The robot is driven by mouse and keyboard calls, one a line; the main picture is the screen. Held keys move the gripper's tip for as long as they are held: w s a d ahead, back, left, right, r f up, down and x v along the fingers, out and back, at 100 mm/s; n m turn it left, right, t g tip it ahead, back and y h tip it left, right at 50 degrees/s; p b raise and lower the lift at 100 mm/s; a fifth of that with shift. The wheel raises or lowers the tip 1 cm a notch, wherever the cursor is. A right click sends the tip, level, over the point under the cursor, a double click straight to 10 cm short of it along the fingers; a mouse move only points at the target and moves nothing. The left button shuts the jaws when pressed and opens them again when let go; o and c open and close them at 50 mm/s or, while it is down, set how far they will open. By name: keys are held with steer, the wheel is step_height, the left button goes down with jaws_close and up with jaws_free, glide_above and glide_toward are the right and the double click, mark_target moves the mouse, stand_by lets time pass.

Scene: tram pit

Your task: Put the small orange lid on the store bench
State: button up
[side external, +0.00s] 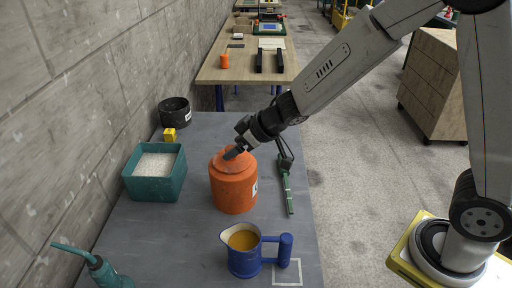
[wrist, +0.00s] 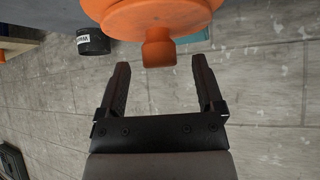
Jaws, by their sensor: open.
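The orange lid (side external: 222,164) sits on top of an orange canister (side external: 234,190) on the grey bench (side external: 195,222). In the wrist view the lid (wrist: 125,14) is at the top edge, with its round knob (wrist: 158,50) pointing toward my gripper. My gripper (side external: 232,154) is at the top of the canister in the side view and partly hides the lid. In the wrist view my gripper (wrist: 160,65) is open, with the knob at the mouth between its fingertips and nothing gripped. A wooden bench (side external: 222,75) stands behind; I cannot tell which bench is the store bench.
A teal bin of white grains (side external: 135,188) stands left of the canister, a blue jug (side external: 243,262) in front, a green tool (side external: 288,190) to the right. A black pot (side external: 174,116) and yellow block (side external: 169,135) are behind. The wooden bench holds a small orange item (side external: 224,61) and black blocks (side external: 269,62).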

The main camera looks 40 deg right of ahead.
steer(key=shift+x, duration=1.05)
jaws_close()
